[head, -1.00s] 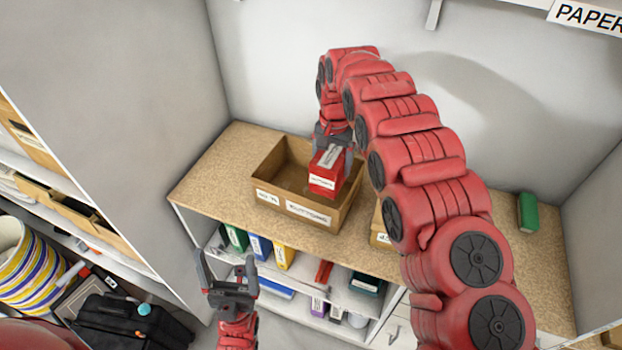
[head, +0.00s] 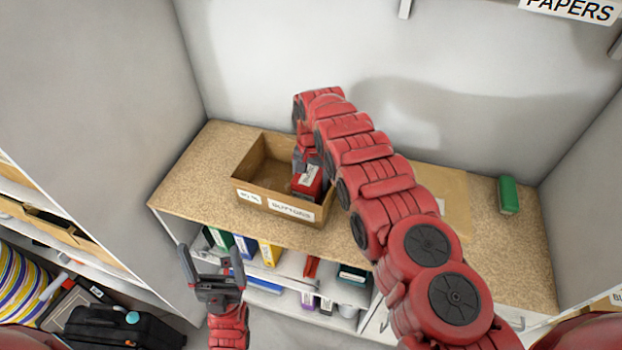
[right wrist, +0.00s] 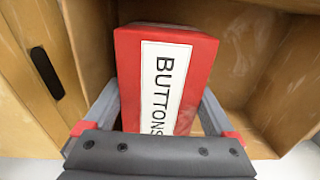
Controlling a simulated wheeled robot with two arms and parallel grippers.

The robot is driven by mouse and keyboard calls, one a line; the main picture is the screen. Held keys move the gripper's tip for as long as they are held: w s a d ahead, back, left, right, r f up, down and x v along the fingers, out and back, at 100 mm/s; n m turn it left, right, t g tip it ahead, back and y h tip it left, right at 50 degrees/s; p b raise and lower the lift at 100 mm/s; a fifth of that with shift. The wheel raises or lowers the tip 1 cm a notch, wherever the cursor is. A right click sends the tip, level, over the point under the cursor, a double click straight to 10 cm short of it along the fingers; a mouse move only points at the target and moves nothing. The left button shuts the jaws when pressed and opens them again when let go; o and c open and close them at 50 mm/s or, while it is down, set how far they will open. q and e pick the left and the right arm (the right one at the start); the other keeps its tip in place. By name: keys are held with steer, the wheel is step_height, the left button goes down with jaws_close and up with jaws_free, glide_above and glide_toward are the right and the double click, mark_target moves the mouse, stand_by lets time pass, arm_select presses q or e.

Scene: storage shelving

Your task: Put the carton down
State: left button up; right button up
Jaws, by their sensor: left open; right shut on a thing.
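The carton (head: 312,186) is a small red box with a white label. In the right wrist view the carton (right wrist: 165,75) reads "BUTTONS" and sits between the two grey fingers of my right gripper (right wrist: 165,118). My right gripper is shut on it. The carton is within the walls of an open cardboard box (head: 290,207) on the worktop, toward its right side. I cannot tell whether its underside touches the box floor. My right gripper is partly hidden in the head view by its own arm. My left gripper (head: 211,264) is open and empty, in front of the shelf unit.
The speckled worktop (head: 185,180) is bare left of the box. A green block (head: 508,195) lies at the far right. A brown panel or box (head: 445,190) is partly behind my right arm. Several binders (head: 243,245) stand on the shelf below. A black case (head: 120,328) is at lower left.

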steer(key=shift+f, duration=0.75)
steer(key=shift+f, duration=0.1)
steer(key=shift+f, duration=0.15)
steer(key=o, duration=1.3)
steer(key=shift+c, duration=0.2)
steer(key=shift+r, duration=0.2)
